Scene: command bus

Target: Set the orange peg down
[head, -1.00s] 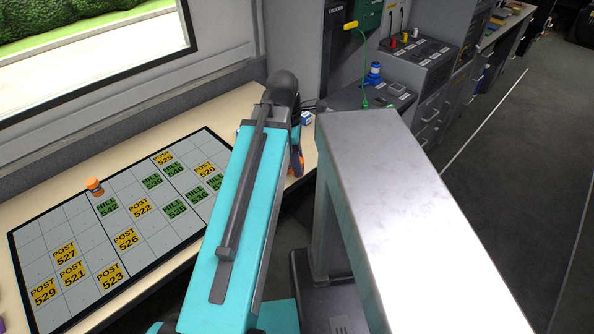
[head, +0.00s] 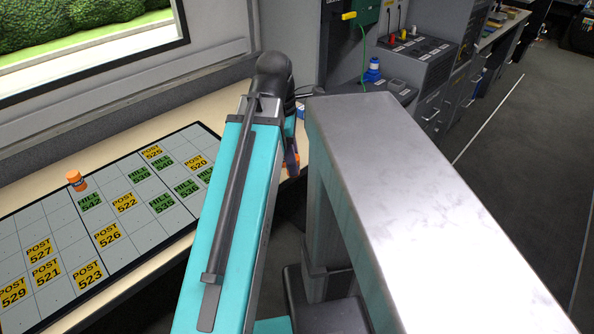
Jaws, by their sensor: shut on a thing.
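My gripper (head: 291,158) shows only as a small dark part at the arm's right side, over the bench edge. A sliver of orange at it looks like the orange peg (head: 292,166), held in the shut jaws. The jaws' tips and the peg's lower end are hidden. I cannot tell whether the peg touches the bench.
A gridded board (head: 60,216) with yellow POST and green HILL labels lies on the cream bench (head: 112,158). A short orange cylinder (head: 76,181) stands at its far edge. A blue bottle (head: 373,70) stands at the back. A grey metal block (head: 405,180) fills the right front.

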